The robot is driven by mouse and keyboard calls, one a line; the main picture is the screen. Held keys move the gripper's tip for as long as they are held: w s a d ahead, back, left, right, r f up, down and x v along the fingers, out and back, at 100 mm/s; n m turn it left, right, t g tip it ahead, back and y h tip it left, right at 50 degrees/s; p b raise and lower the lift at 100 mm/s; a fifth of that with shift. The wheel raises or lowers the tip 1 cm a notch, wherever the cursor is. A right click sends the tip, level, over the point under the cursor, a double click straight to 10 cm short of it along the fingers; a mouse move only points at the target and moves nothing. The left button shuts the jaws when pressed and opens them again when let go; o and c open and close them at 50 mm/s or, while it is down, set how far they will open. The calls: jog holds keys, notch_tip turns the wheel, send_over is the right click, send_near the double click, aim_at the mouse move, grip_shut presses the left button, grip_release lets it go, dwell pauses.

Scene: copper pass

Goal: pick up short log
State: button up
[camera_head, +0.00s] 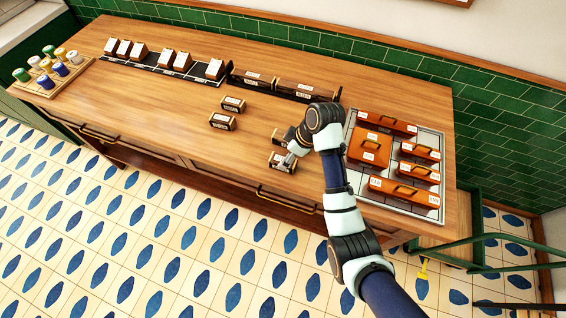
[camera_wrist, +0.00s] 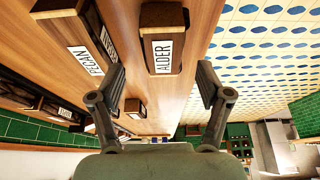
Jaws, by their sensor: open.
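Several short dark log blocks with white labels lie loose on the wooden counter. One (camera_head: 283,162) lies near the front edge, just below my gripper (camera_head: 292,148); another (camera_head: 280,136) is just behind it, partly hidden by my wrist. Two more lie to the left, one in front (camera_head: 222,121) and one behind (camera_head: 233,104). In the wrist view, a block labelled ALDER (camera_wrist: 162,38) lies beyond the fingertips of my gripper (camera_wrist: 161,82), which is open and empty. A PECAN block (camera_wrist: 72,40) lies left of it. I cannot tell which block is the task's short log.
Longer dark logs (camera_head: 305,88) sit in a black rack at the back. An orange-block tray (camera_head: 437,180) stands close at my right. White-topped blocks (camera_head: 182,61) stand in a rack at the back left. A peg board of spools (camera_head: 45,88) is at the far left. Counter centre-left is clear.

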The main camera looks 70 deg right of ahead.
jog(key=b+x, duration=0.1)
jog(key=x, duration=0.3)
jog(key=shift+a+f, duration=0.15)
jog(key=shift+f, duration=0.25)
jog(key=c, duration=1.3)
